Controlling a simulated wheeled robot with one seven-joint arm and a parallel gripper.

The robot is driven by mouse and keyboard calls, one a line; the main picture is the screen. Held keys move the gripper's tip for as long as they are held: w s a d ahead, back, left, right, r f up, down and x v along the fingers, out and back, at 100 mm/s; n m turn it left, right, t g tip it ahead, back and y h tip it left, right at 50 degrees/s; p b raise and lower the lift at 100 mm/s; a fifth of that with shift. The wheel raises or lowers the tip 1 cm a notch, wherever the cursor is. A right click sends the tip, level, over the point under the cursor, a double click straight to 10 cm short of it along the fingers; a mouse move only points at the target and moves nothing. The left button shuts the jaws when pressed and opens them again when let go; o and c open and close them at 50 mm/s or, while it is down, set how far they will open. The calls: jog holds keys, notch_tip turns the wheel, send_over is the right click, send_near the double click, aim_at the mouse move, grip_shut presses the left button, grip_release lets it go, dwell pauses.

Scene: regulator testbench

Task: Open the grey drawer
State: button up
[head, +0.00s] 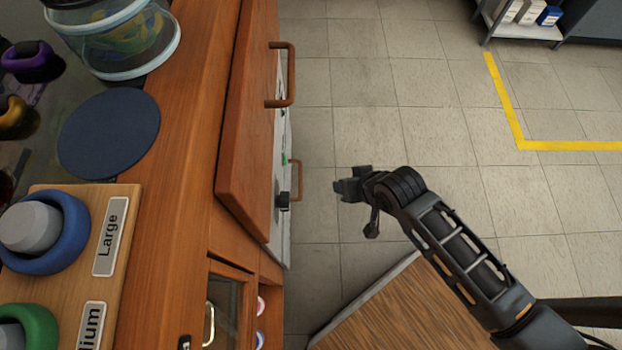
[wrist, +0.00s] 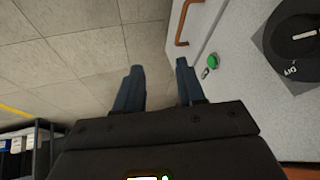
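A light grey front (wrist: 235,40) with a copper-coloured handle (wrist: 184,22), a green button (wrist: 213,60) and a black knob (wrist: 298,38) fills the right of the wrist view. I cannot tell which part of it is the grey drawer's own face. In the head view, the lower handle (head: 297,181) sticks out below the wooden front, which hides most of the grey front (head: 285,225). My gripper (head: 345,188) is over the floor, to the right of that handle and apart from it. In the wrist view its two fingers (wrist: 160,72) are apart, with nothing between them.
A wooden front (head: 245,120) with its own copper handle (head: 291,75) lies above the grey one. The worktop (head: 185,120) on the left holds a jar and coloured rings. A brown board (head: 410,310) lies below my arm. Floor (head: 420,110) is clear toward a shelf (head: 525,30).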

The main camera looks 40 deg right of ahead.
jog(key=w+f+m+g+b, duration=0.1)
jog(key=w+f+g+b, duration=0.1)
jog(key=w+f+b, duration=0.35)
jog(key=m+g+y+b, duration=0.1)
jog(key=g+y+b, duration=0.1)
jog(key=g+b, duration=0.1)
send_near(301, 180)
jog(key=f+b, duration=0.1)
jog(key=f, duration=0.1)
jog(key=a+f+b, duration=0.1)
jog(key=f, duration=0.2)
jog(key=f+b, duration=0.1)
jog(key=f, duration=0.1)
jog(key=shift+w+a+f+b, duration=0.15)
jog(key=shift+w+f+b, duration=0.15)
jog(key=shift+w+f, duration=0.1)
jog(key=shift+r, duration=0.1)
jog(key=shift+c, duration=0.3)
grip_shut()
